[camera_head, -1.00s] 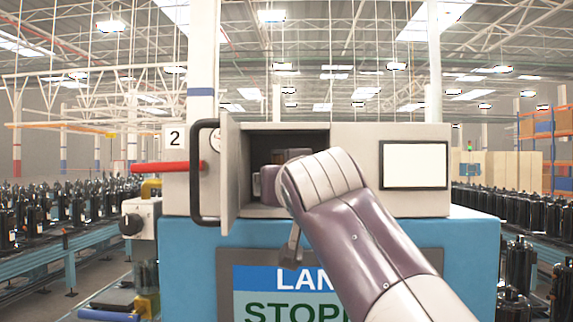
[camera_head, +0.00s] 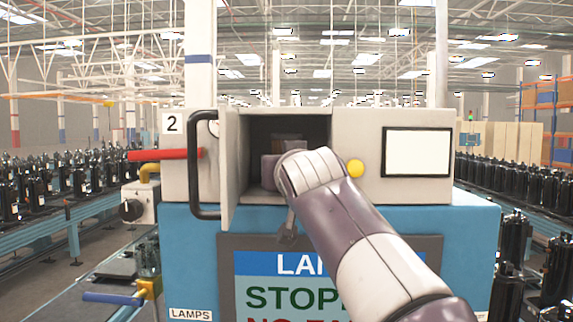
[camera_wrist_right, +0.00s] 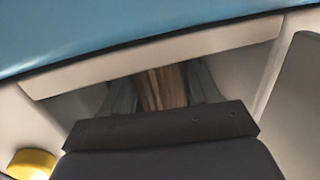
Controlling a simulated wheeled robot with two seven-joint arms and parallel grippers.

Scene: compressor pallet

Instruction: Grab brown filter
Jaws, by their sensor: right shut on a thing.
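The brown filter (camera_wrist_right: 162,88) shows in the right wrist view as a ribbed brown block inside a pale compartment. My right gripper (camera_wrist_right: 164,96) has one grey finger on each side of it and is shut on it. In the head view my right arm reaches into the open cabinet compartment (camera_head: 256,135), and my wrist hides most of the gripper and filter there. Whether the filter touches the compartment floor cannot be told. My left gripper is not in view.
The cabinet door (camera_head: 229,170) stands open to the left with a black handle (camera_head: 196,170). A red bar (camera_head: 165,155) sticks out at its left. A yellow button (camera_head: 355,168) and a white screen (camera_head: 417,151) are right of the opening. Black compressors line both sides.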

